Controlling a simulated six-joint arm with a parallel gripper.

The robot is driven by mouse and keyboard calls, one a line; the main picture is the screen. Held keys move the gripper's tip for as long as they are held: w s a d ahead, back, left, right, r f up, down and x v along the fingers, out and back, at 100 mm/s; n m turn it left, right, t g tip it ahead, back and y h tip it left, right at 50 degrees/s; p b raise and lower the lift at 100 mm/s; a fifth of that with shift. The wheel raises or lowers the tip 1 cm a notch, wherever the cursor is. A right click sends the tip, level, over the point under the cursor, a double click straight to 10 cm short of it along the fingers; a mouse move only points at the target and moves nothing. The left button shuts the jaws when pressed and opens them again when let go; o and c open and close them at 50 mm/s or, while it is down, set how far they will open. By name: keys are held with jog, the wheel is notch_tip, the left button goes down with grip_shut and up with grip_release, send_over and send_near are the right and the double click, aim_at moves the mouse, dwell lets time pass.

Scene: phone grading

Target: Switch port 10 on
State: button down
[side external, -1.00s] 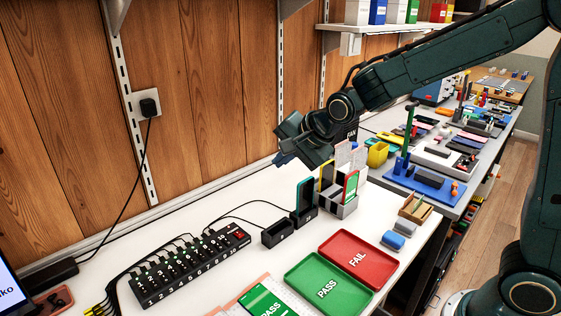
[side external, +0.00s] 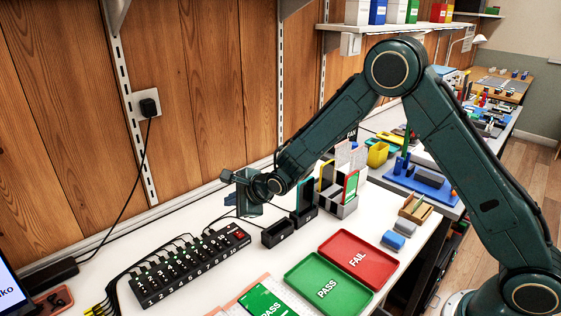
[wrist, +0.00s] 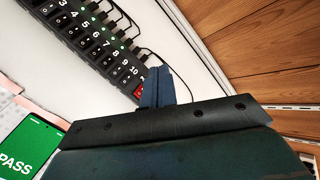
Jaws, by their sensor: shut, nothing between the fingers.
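The black port hub (side external: 190,268) lies on the white bench, with numbered ports, plugged cables and small green lights. Its red switch (side external: 238,234) is at the right end, beside the port 10 label. In the wrist view the hub (wrist: 88,38) runs from the upper left to the middle, and the port 10 area (wrist: 132,72) is near my fingers. I cannot tell whether port 10 is lit. My gripper (side external: 232,200) is above the hub's right end, its fingers shut and empty. In the wrist view the closed fingers (wrist: 160,85) partly cover the red switch (wrist: 139,91).
Black docks (side external: 278,234) stand right of the hub, one holding a phone (side external: 304,196). Green PASS (side external: 325,287) and red FAIL (side external: 358,259) trays lie in front. A phone with a PASS screen (wrist: 28,145) lies on a pink mat. Cables run behind the hub.

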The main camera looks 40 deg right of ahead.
aim_at(230, 242)
jog(key=shift+w+a+f+m, duration=0.15)
jog(key=shift+w+f+m, duration=0.1)
jog(key=shift+f, duration=0.25)
jog(key=shift+w+a+f+m, duration=0.1)
jog(key=shift+a+f+m, duration=0.1)
jog(key=shift+f, duration=0.25)
jog(key=shift+w+a+f+m, duration=0.1)
jog(key=shift+w+f+m, duration=0.15)
jog(key=shift+f, duration=0.25)
jog(key=shift+f, duration=0.2)
jog(key=shift+w+f, duration=0.2)
jog(key=shift+f, duration=1.2)
jog(key=shift+w+f, duration=0.15)
jog(key=shift+f, duration=1.2)
jog(key=shift+w+f, duration=0.2)
jog(key=shift+f, duration=1.2)
jog(key=shift+w+f, duration=0.1)
jog(key=shift+f, duration=0.65)
jog(key=shift+r, duration=0.15)
jog(key=shift+r, duration=0.6)
jog(key=shift+r, duration=0.1)
jog(key=shift+s+r, duration=0.25)
jog(key=shift+r, duration=0.95)
jog(key=shift+s+r, duration=0.25)
jog(key=shift+r, duration=0.95)
